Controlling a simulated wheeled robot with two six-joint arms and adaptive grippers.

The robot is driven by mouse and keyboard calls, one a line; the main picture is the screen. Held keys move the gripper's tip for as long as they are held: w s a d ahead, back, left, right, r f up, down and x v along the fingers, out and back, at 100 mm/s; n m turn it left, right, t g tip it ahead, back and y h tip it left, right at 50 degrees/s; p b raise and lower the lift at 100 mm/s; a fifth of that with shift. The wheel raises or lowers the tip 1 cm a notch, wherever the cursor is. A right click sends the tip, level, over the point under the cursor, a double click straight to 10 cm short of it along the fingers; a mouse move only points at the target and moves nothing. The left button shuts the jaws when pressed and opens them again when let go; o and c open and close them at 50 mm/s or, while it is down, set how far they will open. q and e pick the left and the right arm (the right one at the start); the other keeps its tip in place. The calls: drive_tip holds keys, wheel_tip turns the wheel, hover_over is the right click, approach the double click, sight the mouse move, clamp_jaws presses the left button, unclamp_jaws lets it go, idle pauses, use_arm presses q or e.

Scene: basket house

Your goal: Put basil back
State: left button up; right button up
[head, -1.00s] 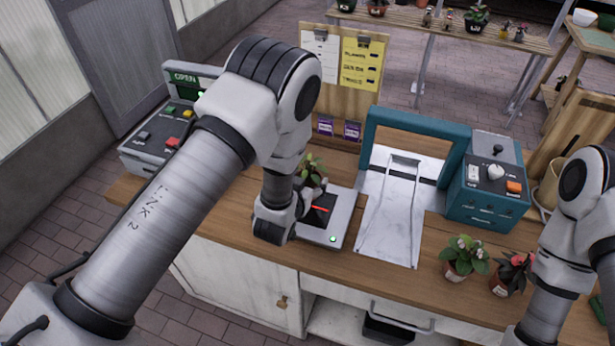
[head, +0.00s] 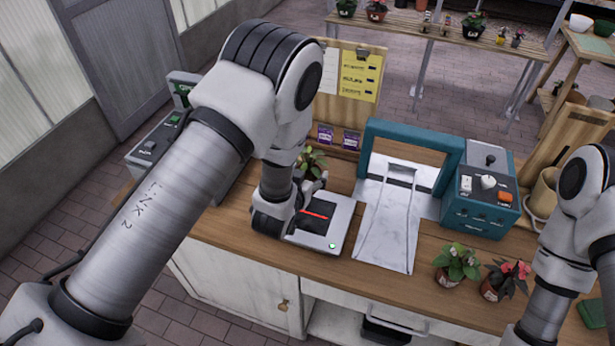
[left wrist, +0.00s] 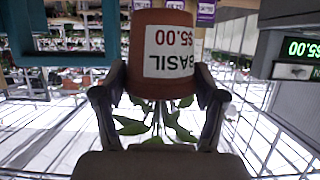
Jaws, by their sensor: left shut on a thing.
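The basil is a leafy green plant in a terracotta pot with a white label reading BASIL $5.00, upside down in the left wrist view (left wrist: 167,52). My left gripper (left wrist: 160,82) is shut on the pot, one finger on each side, with the leaves below the pot in that picture. In the head view the basil leaves (head: 312,160) show beside my left gripper (head: 318,183), behind a flat grey scanner (head: 318,234) with a red line. The pot is mostly hidden there by my wrist. My right arm is at the right edge; its gripper is out of view.
A teal-framed chute (head: 388,225) and teal control box (head: 481,205) stand right of the scanner. Two potted plants (head: 457,262) (head: 505,278) sit at the counter's front right. A grey register (head: 150,150) is at left. A shelf (head: 470,40) with several pots stands behind.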

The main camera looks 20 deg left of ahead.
use_arm(q)
drive_tip(key=shift+r, duration=1.5)
